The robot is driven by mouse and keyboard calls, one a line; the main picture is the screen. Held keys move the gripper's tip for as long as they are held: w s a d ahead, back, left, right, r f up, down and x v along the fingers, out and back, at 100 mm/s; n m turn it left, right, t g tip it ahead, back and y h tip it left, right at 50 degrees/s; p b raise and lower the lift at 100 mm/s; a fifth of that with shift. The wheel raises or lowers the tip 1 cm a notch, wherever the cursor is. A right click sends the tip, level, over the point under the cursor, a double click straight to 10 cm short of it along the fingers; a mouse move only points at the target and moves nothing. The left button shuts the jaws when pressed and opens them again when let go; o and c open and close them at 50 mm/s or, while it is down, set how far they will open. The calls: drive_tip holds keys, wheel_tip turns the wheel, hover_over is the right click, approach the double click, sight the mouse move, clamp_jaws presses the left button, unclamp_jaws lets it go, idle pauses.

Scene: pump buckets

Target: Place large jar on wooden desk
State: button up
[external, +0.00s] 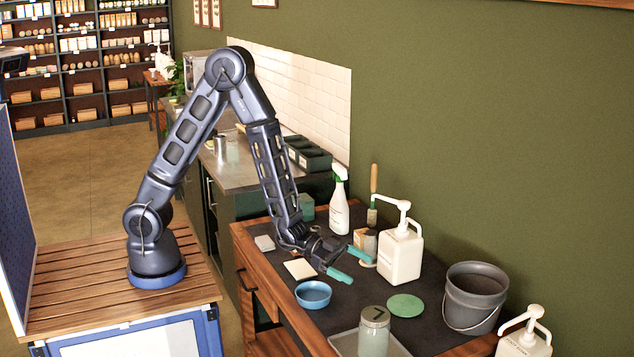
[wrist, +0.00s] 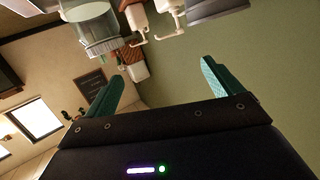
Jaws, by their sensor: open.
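The large jar (external: 374,335) is clear glass with a greenish fill and a grey lid. It stands upright near the front of the wooden desk (external: 274,280), on or beside a pale tray; its base is cut off by the frame. My gripper (external: 350,264) has teal fingertips, spread apart and empty. It is above the desk's dark top, behind the jar and apart from it. In the wrist view what looks like the jar (wrist: 92,30) hangs upside down at upper left, beyond the open fingers (wrist: 160,85).
A blue bowl (external: 313,294) and a green disc (external: 405,305) lie close to my gripper. A white pump bottle (external: 400,255), a spray bottle (external: 339,207) and a grey bucket (external: 473,300) stand toward the wall. Another pump bottle (external: 523,343) is at front right.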

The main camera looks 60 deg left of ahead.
sight(363, 311)
drive_tip(key=s+d+f+m+g+h, duration=0.1)
drive_tip(key=s+d+f+g+h, duration=0.1)
drive_tip(key=s+d+f+h, duration=0.3)
drive_tip(key=shift+y, duration=0.7)
drive_tip(key=d, duration=0.6)
drive_tip(key=shift+w+d+f, duration=0.1)
drive_tip(key=shift+w+f, duration=0.2)
drive_tip(key=shift+w, duration=0.05)
drive_tip(key=shift+w+x, duration=0.15)
drive_tip(key=shift+x, duration=1.15)
drive_tip(key=shift+w+x, duration=0.1)
drive_tip(key=shift+x, duration=1.2)
drive_tip(key=shift+r, duration=0.2)
